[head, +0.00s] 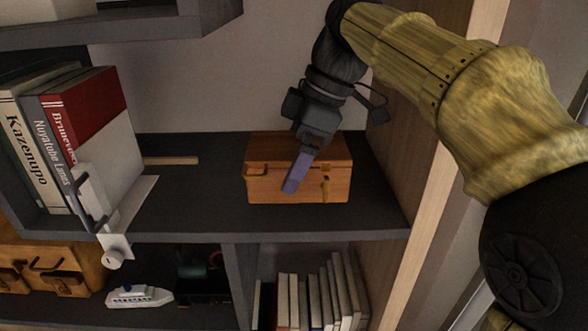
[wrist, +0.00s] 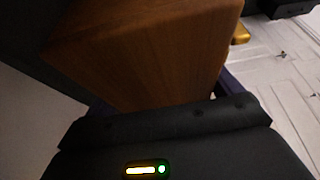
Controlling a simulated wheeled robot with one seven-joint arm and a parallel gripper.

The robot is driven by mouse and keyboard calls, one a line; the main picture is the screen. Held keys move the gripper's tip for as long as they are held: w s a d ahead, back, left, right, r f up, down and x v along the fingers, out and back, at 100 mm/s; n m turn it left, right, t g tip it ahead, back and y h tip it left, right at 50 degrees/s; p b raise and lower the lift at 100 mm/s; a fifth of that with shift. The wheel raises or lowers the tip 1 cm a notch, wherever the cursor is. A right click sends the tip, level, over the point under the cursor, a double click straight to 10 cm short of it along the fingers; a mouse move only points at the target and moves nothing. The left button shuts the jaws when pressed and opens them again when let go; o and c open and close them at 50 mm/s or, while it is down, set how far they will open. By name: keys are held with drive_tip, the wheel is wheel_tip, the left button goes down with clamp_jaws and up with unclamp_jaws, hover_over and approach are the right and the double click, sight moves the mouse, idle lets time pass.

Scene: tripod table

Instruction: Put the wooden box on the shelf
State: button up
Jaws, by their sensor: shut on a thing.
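The wooden box (head: 262,185), orange-brown with metal clasps, is upright at the right end of the dark middle shelf (head: 205,215). It appears to rest on the board, though its underside is hidden. My gripper (head: 300,168) reaches down over the box and is shut on it. One bluish finger lies across its front face; the other finger is hidden behind it. In the wrist view the box (wrist: 150,50) fills the upper middle, close against the gripper's dark body.
Books (head: 85,110) with a white bookend (head: 95,205) stand on the left of this shelf. The right side panel (head: 395,140) is close to the box. Below are a toy ship (head: 138,296) and more books (head: 310,295). Free shelf lies left of the box.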

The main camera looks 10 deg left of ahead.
drive_tip(key=shift+f, duration=1.35)
drive_tip(key=shift+w+f, duration=0.1)
drive_tip(key=shift+f, duration=0.05)
drive_tip(key=o, duration=1.4)
drive_tip(key=shift+c, duration=0.2)
drive_tip(key=shift+w+d+r, duration=0.1)
drive_tip(key=shift+d+r, duration=0.1)
drive_tip(key=shift+r, duration=0.4)
drive_tip(key=shift+b+v, duration=0.45)
drive_tip(key=shift+v, duration=2.75)
drive_tip(key=shift+d+f, duration=0.1)
